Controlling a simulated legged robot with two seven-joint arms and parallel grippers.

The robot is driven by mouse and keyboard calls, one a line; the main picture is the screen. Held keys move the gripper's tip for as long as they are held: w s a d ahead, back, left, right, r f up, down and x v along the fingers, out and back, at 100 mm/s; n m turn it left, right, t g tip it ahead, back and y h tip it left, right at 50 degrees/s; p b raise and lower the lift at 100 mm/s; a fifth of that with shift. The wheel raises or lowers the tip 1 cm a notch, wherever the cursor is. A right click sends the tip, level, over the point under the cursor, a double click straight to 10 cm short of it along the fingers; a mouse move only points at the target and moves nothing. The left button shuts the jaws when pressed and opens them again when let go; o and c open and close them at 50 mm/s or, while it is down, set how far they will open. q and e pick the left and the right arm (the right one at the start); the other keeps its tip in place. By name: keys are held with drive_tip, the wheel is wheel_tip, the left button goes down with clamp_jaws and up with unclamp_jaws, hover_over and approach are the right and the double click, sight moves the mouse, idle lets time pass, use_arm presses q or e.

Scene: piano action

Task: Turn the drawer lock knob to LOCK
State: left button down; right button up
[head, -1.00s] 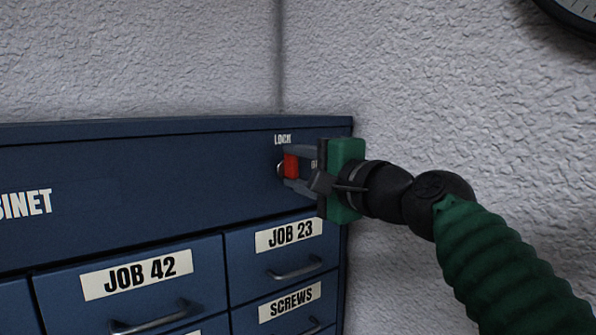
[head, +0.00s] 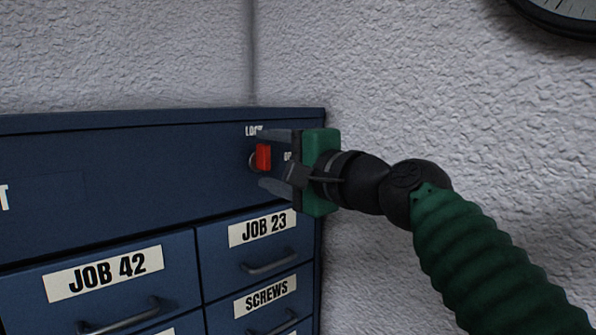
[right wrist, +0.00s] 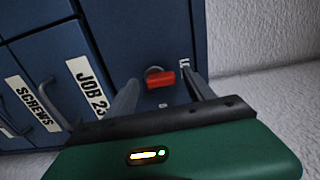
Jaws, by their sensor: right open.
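The drawer lock knob (head: 263,157) is a red bar on a round base, near the top right of the blue cabinet front. Its bar stands upright in the head view, in line with the LOCK label (head: 254,131) above it; a second label (head: 288,156), partly hidden, is to its right. My right gripper (head: 268,163) is open, one finger above the knob and one below. In the right wrist view the knob (right wrist: 160,78) sits between the spread fingers (right wrist: 160,92), with gaps showing on both sides. My left gripper is not in view.
Below the knob are drawers with handles, labelled JOB 23 (head: 262,228), SCREWS (head: 265,297) and JOB 42 (head: 104,273). A rough white wall (head: 440,110) stands behind and right of the cabinet. A clock (head: 560,15) hangs at top right.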

drive_tip(key=b+v, duration=0.5)
drive_tip(key=v, duration=1)
drive_tip(key=shift+d, duration=0.3)
drive_tip(key=shift+s+f, duration=0.1)
drive_tip(key=w+d+f+n+g+h, duration=0.1)
drive_tip(key=w+d+f+g+h, duration=0.15)
drive_tip(key=f, duration=0.95)
drive_tip(key=w+d+f+g+h, duration=0.1)
drive_tip(key=w+d+f+h, duration=0.15)
drive_tip(key=f, duration=0.95)
drive_tip(key=w+d+f+n+g+h, duration=0.15)
drive_tip(key=w+f, duration=0.25)
drive_tip(key=f, duration=0.9)
drive_tip(key=s+d+f+n+g+h, duration=0.1)
drive_tip(key=s+f+n+g, duration=0.1)
drive_tip(key=s+f, duration=0.4)
drive_tip(key=s+d+f+n+g+h, duration=0.1)
drive_tip(key=s+f, duration=0.6)
drive_tip(key=f, duration=0.7)
drive_tip(key=s+d+f+n+g+h, duration=0.2)
drive_tip(key=s+f+n+g, duration=0.2)
drive_tip(key=s+f, duration=0.3)
wheel_tip(320, 180, down, 4)
drive_tip(key=shift+r+n, duration=0.1)
drive_tip(key=shift+n, duration=0.45)
